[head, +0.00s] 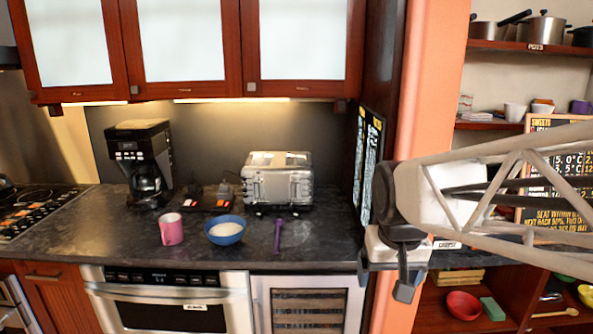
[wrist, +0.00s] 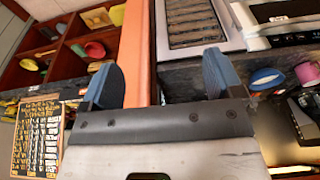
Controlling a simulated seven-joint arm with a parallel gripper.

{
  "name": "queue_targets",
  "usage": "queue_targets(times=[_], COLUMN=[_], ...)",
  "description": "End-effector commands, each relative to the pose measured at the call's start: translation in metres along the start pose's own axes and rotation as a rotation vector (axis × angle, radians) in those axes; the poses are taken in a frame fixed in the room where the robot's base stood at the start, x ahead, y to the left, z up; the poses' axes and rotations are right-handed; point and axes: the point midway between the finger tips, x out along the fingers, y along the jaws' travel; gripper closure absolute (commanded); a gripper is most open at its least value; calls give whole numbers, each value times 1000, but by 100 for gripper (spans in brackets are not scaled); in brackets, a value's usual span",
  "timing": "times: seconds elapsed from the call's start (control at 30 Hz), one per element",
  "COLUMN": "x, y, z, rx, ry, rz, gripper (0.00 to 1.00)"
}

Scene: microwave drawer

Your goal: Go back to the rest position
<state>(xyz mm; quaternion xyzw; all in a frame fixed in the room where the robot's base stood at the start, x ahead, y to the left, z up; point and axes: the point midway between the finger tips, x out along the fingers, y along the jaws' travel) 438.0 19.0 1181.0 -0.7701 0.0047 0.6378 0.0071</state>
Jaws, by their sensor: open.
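My gripper (head: 404,284) hangs at the right end of the counter in the head view, in front of the orange pillar, with its fingers pointing down. In the wrist view its two blue-grey fingers (wrist: 160,78) stand wide apart with nothing between them. My arm reaches in from the right edge of the head view. The microwave drawer (head: 175,308), a steel front below the counter, looks shut. My gripper is well to the right of it and touches nothing that I can see.
On the dark counter (head: 330,238) stand a pink mug (head: 171,229), a blue bowl (head: 225,232) with white contents, a purple utensil (head: 279,234), a toaster (head: 278,180) and a coffee maker (head: 141,163). The orange pillar (head: 427,80) and shelves with a red bowl (head: 464,305) are close to my gripper.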

Motion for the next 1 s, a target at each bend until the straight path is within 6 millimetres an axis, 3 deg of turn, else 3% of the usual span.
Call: queue_targets(times=[0.1, 0.3, 0.5, 0.7, 1.0], x=[1, 8, 15, 19, 19], y=[8, 18, 23, 25, 25], z=[35, 86, 118, 129, 129], rx=[1, 3, 3, 2, 2], ry=[13, 30, 43, 45, 45], rz=[3, 7, 10, 11, 11], gripper=[14, 14, 14, 14, 14])
